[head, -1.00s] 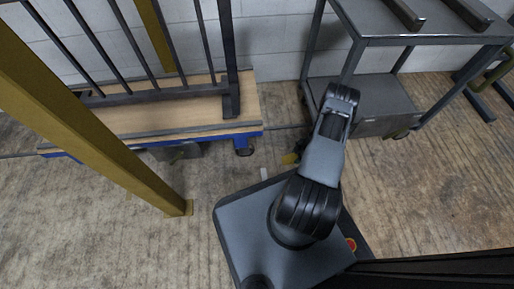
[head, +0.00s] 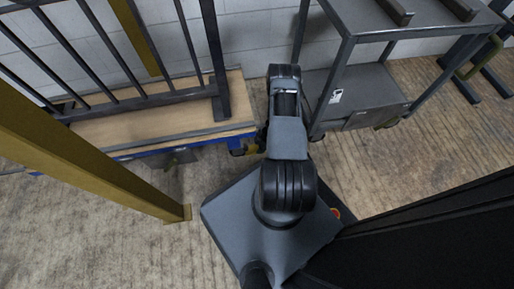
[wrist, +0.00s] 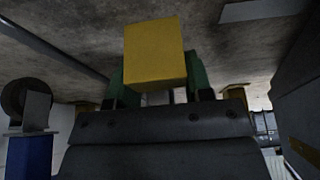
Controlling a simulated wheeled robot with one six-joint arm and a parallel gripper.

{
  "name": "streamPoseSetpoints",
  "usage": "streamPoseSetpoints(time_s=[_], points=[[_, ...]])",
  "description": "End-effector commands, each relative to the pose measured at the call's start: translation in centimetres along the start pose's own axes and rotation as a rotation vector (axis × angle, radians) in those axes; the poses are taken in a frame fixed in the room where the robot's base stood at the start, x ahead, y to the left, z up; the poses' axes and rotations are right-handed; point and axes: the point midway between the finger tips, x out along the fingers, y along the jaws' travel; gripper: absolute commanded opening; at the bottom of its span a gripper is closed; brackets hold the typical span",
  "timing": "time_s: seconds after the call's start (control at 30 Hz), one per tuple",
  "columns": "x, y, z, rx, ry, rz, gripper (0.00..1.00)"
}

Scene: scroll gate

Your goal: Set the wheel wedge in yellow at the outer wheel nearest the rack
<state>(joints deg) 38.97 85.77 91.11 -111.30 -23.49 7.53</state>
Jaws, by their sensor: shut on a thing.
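The yellow wheel wedge (wrist: 154,54) shows as a plain yellow block in the wrist view. My gripper (wrist: 158,84) is shut on it with green fingers, one on each side. In the head view, a small yellow patch (head: 251,148) shows beside my arm, close to the right end of the blue-edged cart (head: 200,146); the fingers are hidden by the arm. A dark wheel (wrist: 14,101) and a blue part of the cart (wrist: 28,156) are at the left of the wrist view, apart from the wedge. Whether the wedge touches the floor cannot be told.
A dark barred gate (head: 215,60) stands on the cart. A grey metal shelf rack (head: 345,90) stands close to the right of my arm. A yellow post (head: 95,135) rises at the left. Open floor (head: 400,165) lies at the right.

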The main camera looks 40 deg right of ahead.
Motion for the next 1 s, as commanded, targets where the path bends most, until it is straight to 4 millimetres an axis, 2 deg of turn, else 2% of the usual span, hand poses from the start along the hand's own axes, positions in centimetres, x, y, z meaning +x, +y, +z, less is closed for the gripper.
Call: streamPoseSetpoints(time_s=[0.1,0.2,0.67,0.7,0.93,1.0], points=[[2.0,-0.1,1.3,0.012,0.000,0.005,0.15],[3.0,0.0,2.0,0.016,0.000,0.007,0.15],[3.2,0.0,2.2,0.018,0.000,0.008,0.15],[3.2,0.0,2.2,0.018,0.000,0.008,0.50],[3.2,0.0,2.2,0.019,0.000,0.008,0.72],[3.2,0.0,2.2,0.019,0.000,0.008,0.72]])
